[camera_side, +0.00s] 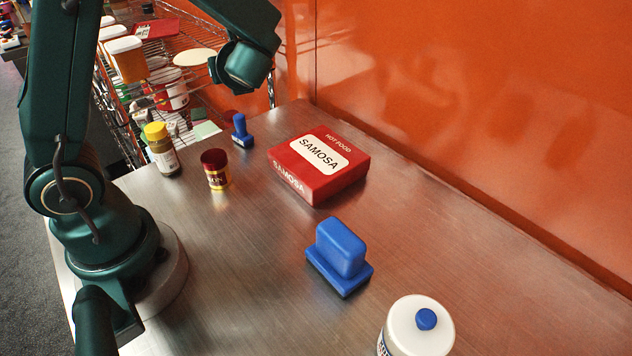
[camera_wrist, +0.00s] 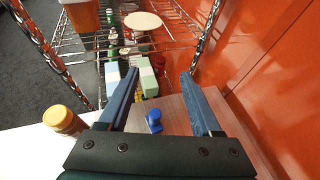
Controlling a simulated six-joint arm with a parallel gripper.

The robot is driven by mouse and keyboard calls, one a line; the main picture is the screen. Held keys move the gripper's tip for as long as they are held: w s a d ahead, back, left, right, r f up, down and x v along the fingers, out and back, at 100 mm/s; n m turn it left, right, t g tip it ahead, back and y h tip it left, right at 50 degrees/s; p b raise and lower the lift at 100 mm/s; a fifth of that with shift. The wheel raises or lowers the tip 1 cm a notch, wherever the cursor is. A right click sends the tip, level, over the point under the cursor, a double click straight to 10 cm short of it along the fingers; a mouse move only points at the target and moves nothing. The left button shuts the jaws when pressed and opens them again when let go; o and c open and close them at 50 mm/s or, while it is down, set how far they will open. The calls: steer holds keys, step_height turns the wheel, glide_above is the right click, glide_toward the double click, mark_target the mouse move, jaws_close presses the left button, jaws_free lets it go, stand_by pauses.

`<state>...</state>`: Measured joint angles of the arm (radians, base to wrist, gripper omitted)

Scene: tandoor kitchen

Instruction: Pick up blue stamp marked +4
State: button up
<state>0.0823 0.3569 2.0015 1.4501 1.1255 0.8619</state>
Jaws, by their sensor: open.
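A small blue stamp (camera_side: 240,131) stands upright near the far left edge of the steel counter, its handle up. It also shows in the wrist view (camera_wrist: 154,122), in the gap between my fingers but beyond them. A larger blue stamp-like block (camera_side: 340,254) with a wide base sits near the middle of the counter. I cannot read a +4 on either. My gripper (camera_wrist: 159,78) is open and empty, its two fingers wide apart. In the side view my wrist is above the far end of the counter, and the fingers cannot be made out.
A white bottle (camera_side: 417,327) stands at the front. A wire rack (camera_side: 203,84) and an orange wall (camera_side: 470,110) bound the counter.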

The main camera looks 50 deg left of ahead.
mark_target(240, 121)
step_height(240, 121, down, 12)
steer(key=shift+r, duration=0.2)
steer(key=shift+x, duration=2.55)
jaws_close()
